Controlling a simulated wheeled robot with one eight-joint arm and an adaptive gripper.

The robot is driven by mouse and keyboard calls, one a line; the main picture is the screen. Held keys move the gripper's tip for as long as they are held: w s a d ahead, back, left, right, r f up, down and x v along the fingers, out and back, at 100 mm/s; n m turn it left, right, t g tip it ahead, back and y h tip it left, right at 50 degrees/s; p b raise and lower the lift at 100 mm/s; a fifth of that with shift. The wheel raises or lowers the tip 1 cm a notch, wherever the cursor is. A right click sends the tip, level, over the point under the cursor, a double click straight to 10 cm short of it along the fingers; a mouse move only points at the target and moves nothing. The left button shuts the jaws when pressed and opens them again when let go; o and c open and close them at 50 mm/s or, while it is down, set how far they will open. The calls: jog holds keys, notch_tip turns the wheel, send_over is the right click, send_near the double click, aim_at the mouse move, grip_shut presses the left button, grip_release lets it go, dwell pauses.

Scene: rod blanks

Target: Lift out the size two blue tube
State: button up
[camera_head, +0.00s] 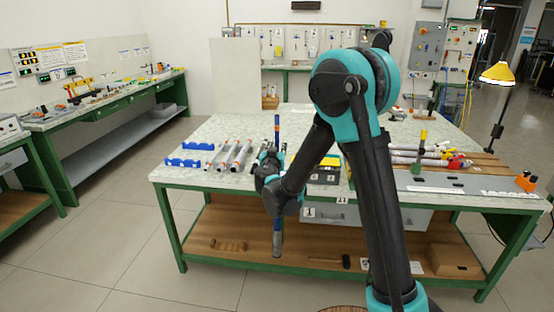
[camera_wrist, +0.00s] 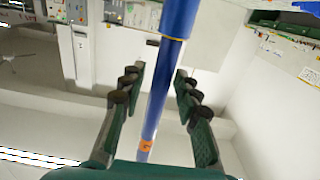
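The blue tube (camera_head: 277,130) stands upright in the head view, its upper part rising above my gripper (camera_head: 268,163). A grey-blue lower length hangs below, in front of the table's front edge. In the wrist view the blue tube (camera_wrist: 157,95) runs between my two fingers (camera_wrist: 161,75), with a thicker bright blue part at the top and an orange mark low down.
On the table (camera_head: 180,175) are two blue holders (camera_head: 197,146) and several grey tubes (camera_head: 222,153). A dark numbered box (camera_head: 325,176) stands right of my gripper. More tubes (camera_head: 415,152) lie at the right, near a yellow lamp (camera_head: 497,74). The left floor is clear.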

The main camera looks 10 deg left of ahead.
jog(key=w, duration=0.3)
jog(key=shift+d, duration=0.1)
grip_shut()
